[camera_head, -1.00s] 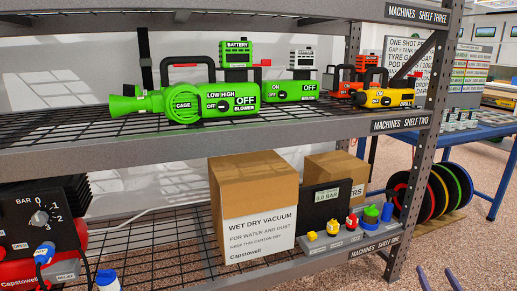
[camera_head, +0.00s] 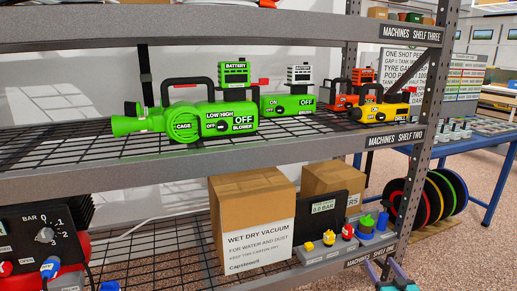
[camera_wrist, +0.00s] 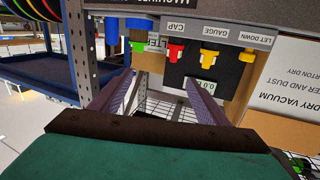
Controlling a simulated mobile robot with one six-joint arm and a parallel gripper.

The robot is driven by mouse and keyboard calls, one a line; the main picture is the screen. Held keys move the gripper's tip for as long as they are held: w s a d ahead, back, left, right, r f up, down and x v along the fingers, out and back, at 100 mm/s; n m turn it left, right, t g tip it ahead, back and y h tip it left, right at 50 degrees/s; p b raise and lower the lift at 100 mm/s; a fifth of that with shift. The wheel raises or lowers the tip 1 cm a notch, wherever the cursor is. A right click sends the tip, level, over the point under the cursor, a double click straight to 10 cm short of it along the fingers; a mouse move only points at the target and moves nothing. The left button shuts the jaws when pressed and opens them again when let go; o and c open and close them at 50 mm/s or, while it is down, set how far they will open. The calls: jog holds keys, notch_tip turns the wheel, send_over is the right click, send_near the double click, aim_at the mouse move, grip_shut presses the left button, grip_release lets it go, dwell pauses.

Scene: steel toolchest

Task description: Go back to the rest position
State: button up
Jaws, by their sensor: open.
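My gripper (camera_head: 382,268) shows at the bottom edge of the head view, in front of the lower shelf's right end. Its teal body is partly cut off there. In the wrist view, my gripper (camera_wrist: 159,78) has its two fingers apart with nothing held between them. That view is upside down. Beyond the fingers are the gauge unit (camera_wrist: 182,68) and its row of coloured caps, including a yellow one (camera_wrist: 247,55) and a red one (camera_wrist: 176,53). The fingers appear apart from these, though the exact distance is hard to tell.
The steel rack's right upright (camera_head: 408,200) stands close to my gripper. The lower shelf holds a vacuum carton (camera_head: 255,205) and a control box (camera_head: 28,225). A green blower (camera_head: 185,120) and yellow drill (camera_head: 380,112) are above. Cable reels (camera_head: 435,195) and a blue table (camera_head: 490,190) stand right.

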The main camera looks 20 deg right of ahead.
jog(key=w+a+r+n+y+p, duration=0.1)
jog(key=w+a+r+y+p, duration=0.1)
jog(key=w+a+p, duration=0.75)
jog(key=w+a+r+y+p, duration=0.15)
jog(key=w+a, duration=0.35)
jog(key=a, duration=0.9)
jog(key=a+f+g+p, duration=0.4)
jog(key=a+p, duration=0.5)
jog(key=a, duration=0.5)
jog(key=s+a+f+g+p, duration=0.3)
jog(key=s+a+f+g, duration=0.15)
jog(key=s, duration=0.35)
jog(key=s+a+f+g+p, duration=0.4)
jog(key=s+a, duration=0.2)
jog(key=s, duration=0.2)
jog(key=s+a+n+g+y, duration=0.1)
jog(key=s+g, duration=0.4)
jog(key=s, duration=0.5)
jog(key=s+a+n+g+y, duration=0.1)
jog(key=s+a+n+g, duration=0.1)
jog(key=s, duration=0.9)
jog(key=a+g, duration=0.1)
jog(key=g, duration=0.1)
jog(key=shift+s+a+r+g, duration=0.15)
jog(key=shift+a+r+g, duration=0.15)
jog(key=shift+a+g, duration=0.05)
